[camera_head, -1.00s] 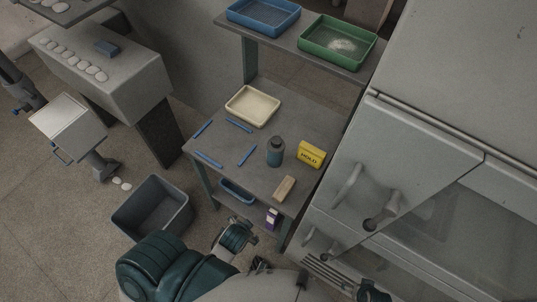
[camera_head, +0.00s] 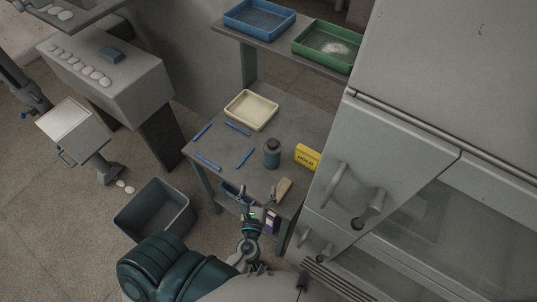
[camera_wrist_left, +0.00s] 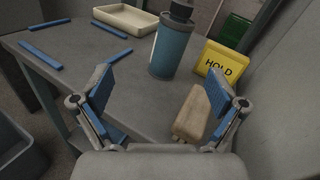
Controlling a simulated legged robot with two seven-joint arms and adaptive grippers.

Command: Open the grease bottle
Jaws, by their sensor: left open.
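The grease bottle (camera_head: 272,155) is a teal-blue cylinder with a dark cap. It stands upright on the grey table, and the cap is on it. My left gripper (camera_head: 256,194) is at the table's front edge, on the near side of the bottle. Its blue-padded fingers (camera_wrist_left: 160,88) are spread wide with nothing gripped between them. The gripper and bottle are apart. My right gripper is not in view.
A wooden block (camera_wrist_left: 190,113) lies near my left gripper's right finger. A yellow HOLD sign (camera_head: 307,156) stands right of the bottle. Several blue sticks (camera_head: 245,158) and a cream tray (camera_head: 251,110) lie left and behind. A grey machine (camera_head: 385,180) closes off the right side.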

